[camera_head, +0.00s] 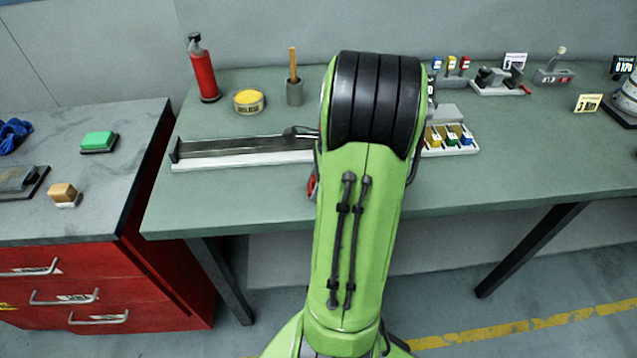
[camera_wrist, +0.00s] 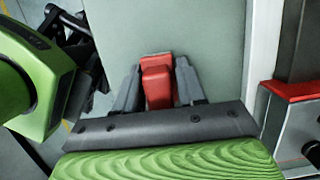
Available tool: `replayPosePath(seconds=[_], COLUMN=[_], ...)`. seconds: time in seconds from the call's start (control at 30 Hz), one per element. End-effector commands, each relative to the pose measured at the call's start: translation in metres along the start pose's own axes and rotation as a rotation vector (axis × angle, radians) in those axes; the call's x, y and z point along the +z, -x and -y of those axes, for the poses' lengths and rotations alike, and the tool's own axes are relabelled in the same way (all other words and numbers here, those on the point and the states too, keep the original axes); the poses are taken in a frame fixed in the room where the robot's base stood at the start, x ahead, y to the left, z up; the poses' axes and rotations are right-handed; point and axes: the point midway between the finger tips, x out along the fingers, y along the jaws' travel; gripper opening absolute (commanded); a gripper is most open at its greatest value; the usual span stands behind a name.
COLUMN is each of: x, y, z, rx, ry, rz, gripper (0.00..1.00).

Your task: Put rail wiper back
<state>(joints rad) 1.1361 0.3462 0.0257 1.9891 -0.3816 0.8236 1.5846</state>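A red block (camera_wrist: 157,80), which looks like the rail wiper's handle, sits between the two fingers of my gripper (camera_wrist: 157,92) in the wrist view. The fingers lie against both its sides, so my gripper looks shut on it; its lower end is hidden. In the head view a bit of red (camera_head: 311,186) shows at the left edge of my arm, which hides my gripper. The long rail (camera_head: 245,147) lies on the green bench, its right part behind my arm. In the wrist view its pale edge (camera_wrist: 262,50) runs to the right of the red block.
A red-edged part (camera_wrist: 290,91) stands at the rail in the wrist view. A red bottle (camera_head: 203,75), a yellow tin (camera_head: 249,101) and a grey cup with a stick (camera_head: 294,93) stand behind the rail. A coloured cartridge tray (camera_head: 450,140) is right of my arm. The bench's right front is clear.

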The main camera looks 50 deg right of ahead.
Motion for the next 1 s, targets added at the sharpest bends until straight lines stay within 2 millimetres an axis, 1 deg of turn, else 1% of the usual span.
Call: replayPosePath(seconds=[0.03, 0.07, 0.1, 0.47, 0.6, 0.8, 1.0], x=[-0.002, -0.002, -0.003, -0.004, -0.003, -0.001, -0.001], y=[-0.008, -0.008, -0.008, -0.008, -0.002, 0.066, 0.123], z=[-0.006, -0.006, -0.006, -0.007, -0.006, -0.004, -0.002], rx=[0.028, 0.028, 0.029, 0.033, 0.027, 0.021, 0.017], ry=[-0.01, -0.01, -0.01, -0.013, -0.014, -0.012, -0.009], rz=[0.002, 0.002, 0.002, 0.0, -0.001, 0.0, 0.0], gripper=[0.56, 0.6, 0.61, 0.61, 0.61, 0.61, 0.61])
